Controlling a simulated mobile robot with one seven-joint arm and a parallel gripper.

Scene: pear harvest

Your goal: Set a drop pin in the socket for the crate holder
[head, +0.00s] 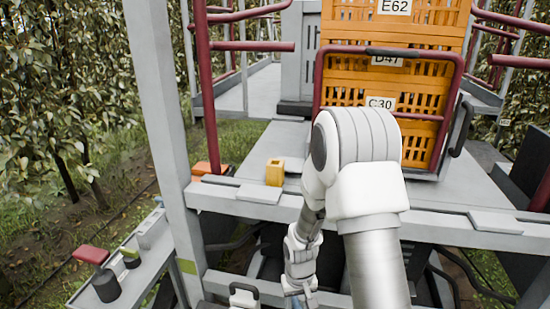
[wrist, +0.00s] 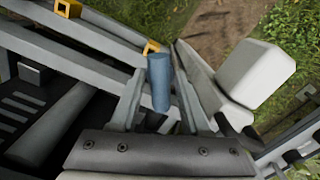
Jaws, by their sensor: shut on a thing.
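A blue-grey cylinder, which looks like the drop pin (wrist: 159,82), stands between the fingers of my gripper (wrist: 158,105) in the wrist view. The gripper is shut on it. In the head view my gripper (head: 298,293) is low at the bottom edge, below the front beam of the deck, with only a bit of blue showing. A yellow block (head: 275,172), perhaps the socket, stands on the deck left of my arm. In the wrist view a yellow fitting (wrist: 151,47) shows just beyond the pin, and another yellow piece (wrist: 68,8) is at the upper left.
Orange crates (head: 383,102) are stacked behind a dark red frame (head: 389,53) on the grey deck. A grey post (head: 160,90) rises left of my arm. Trees stand at left.

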